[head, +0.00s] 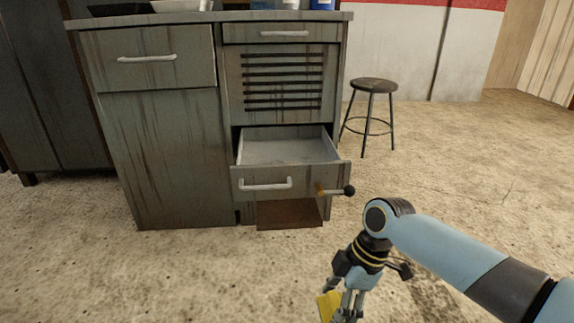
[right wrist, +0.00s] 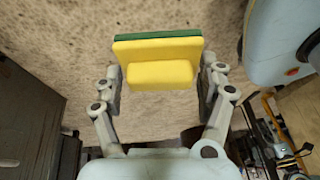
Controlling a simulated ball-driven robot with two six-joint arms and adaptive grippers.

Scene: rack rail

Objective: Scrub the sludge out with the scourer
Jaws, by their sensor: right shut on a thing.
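The scourer (head: 327,306) is a yellow sponge block with a green pad, seen at the bottom of the head view. My right gripper (head: 346,300) is shut on it and holds it in front of and below the open drawer (head: 265,183), apart from it. In the right wrist view the scourer (right wrist: 157,62) sits between the two fingers of the gripper (right wrist: 160,85), green side away from the camera. The drawer's grey inside shows partly behind its front panel; I cannot make out sludge in it. My left gripper is not in view.
The grey, streaked cabinet (head: 165,150) stands at the left, with the drawer pulled out low on its right side. A black knob (head: 349,190) sticks out from the drawer front. A stool (head: 373,88) stands behind right. The floor (head: 455,170) at right is open.

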